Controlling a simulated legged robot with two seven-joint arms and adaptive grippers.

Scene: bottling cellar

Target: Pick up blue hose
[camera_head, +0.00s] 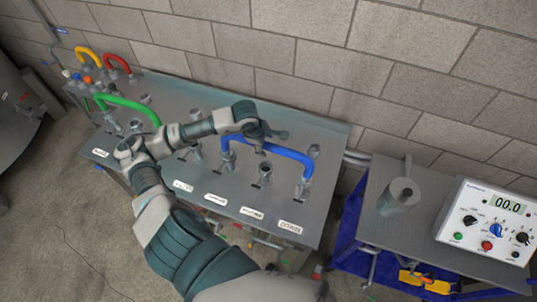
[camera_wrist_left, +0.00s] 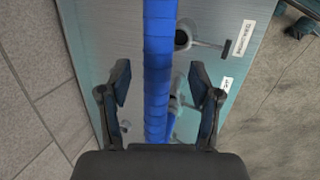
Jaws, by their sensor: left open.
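The blue hose (camera_head: 286,152) arches between two upright fittings at the right part of the grey panel table (camera_head: 222,190). My left arm reaches over the table, and its left gripper (camera_head: 267,134) is above the hose near its left half. In the left wrist view the hose (camera_wrist_left: 158,62) runs lengthwise between the two spread fingers of the left gripper (camera_wrist_left: 160,82). There is a gap on each side, and the jaws are open and empty. My arm hides part of the table. The right gripper is not in view.
A green hose (camera_head: 130,106), a yellow hose (camera_head: 88,52) and a red hose (camera_head: 118,62) are at the table's left. A block wall (camera_head: 290,45) rises close behind. At right, a cart (camera_head: 425,240) holds a grey can (camera_head: 398,197) and a meter box (camera_head: 490,222).

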